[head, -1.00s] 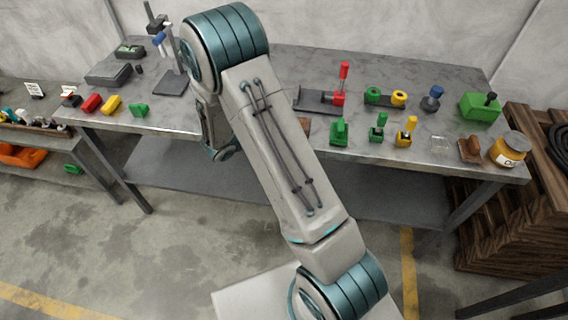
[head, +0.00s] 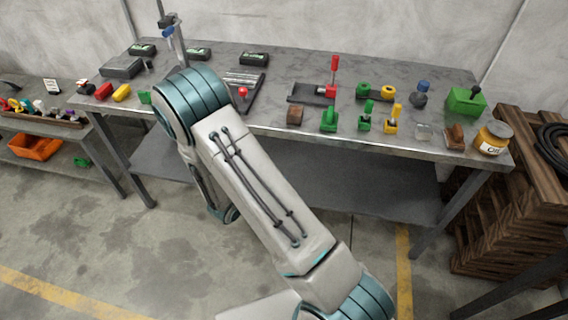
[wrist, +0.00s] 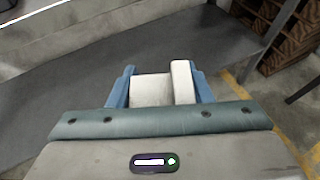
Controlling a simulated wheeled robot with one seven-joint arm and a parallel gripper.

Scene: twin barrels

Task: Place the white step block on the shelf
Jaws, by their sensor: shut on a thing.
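The white step block (wrist: 150,90) shows in the wrist view, with one low side and one taller side at the right. My gripper (wrist: 161,78) is shut on it, with a blue finger on each side. In the head view the block and gripper are hidden behind my arm. The grey lower shelf (head: 340,175) runs under the workbench and its visible part is bare. The shelf surface also shows in the wrist view (wrist: 60,110), behind and left of the block. I cannot tell how far the block is from it.
The workbench top (head: 290,65) above the shelf carries several coloured parts and an amber jar (head: 492,138). Bench legs (head: 462,195) stand at the shelf's ends. A wooden crate (head: 510,210) stands at right. A side table with an orange bin (head: 35,146) is at left.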

